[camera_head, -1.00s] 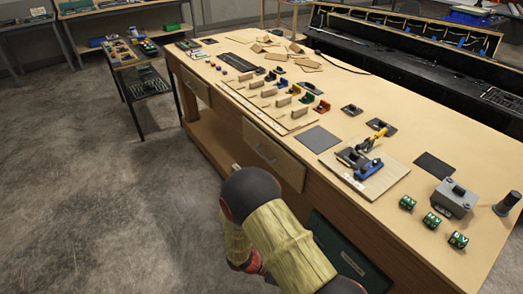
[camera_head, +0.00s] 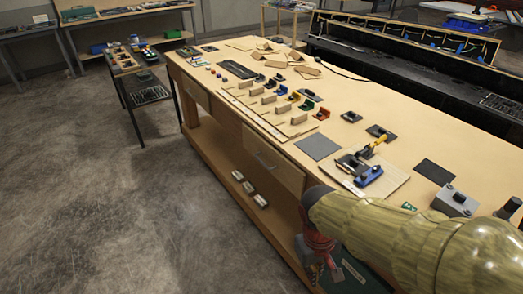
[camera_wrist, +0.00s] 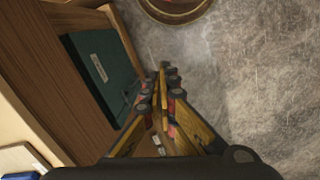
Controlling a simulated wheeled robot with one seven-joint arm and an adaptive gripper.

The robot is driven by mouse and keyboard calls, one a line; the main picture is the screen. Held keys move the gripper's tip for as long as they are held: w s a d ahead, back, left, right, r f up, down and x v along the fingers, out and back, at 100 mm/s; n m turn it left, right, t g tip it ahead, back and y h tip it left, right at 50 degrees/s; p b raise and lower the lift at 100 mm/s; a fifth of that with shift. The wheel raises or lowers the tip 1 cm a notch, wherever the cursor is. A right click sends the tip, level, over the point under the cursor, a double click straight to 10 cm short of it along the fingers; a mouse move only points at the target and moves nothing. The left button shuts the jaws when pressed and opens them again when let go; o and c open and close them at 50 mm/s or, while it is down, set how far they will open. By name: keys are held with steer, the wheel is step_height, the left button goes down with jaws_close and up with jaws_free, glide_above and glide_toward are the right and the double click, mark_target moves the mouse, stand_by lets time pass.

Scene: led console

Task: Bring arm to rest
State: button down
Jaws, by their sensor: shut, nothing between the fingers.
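My gripper (camera_wrist: 163,82) is shut and empty in the wrist view, its yellow-sided fingers meeting at the tips. It hangs low beside the workbench, with the grey concrete floor (camera_wrist: 255,70) to the right and a dark green case (camera_wrist: 100,68) on the left. In the head view my arm crosses the lower right, in front of the bench's front edge. The gripper's red and dark parts (camera_head: 319,262) show below the forearm, pointing down. From these views I cannot tell whether it touches the bench.
The wooden workbench (camera_head: 400,128) carries several small blocks, a toggle clamp (camera_head: 366,165) and a grey box (camera_head: 455,199). Several light pieces (camera_head: 249,188) sit on its lower shelf. A side table (camera_head: 140,75) stands at the back left. The floor (camera_head: 120,200) at left is clear.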

steer(key=s+d+r+m+t, duration=0.1)
steer(key=d+r+t, duration=0.1)
steer(key=r, duration=0.5)
steer(key=s+d+r+m+t+y, duration=0.1)
steer(key=s+d+r+m+t, duration=0.1)
steer(key=r, duration=0.5)
steer(key=shift+d+r+m+t, duration=0.2)
steer(key=shift+d+m+t, duration=0.1)
steer(key=shift+d+t, duration=0.6)
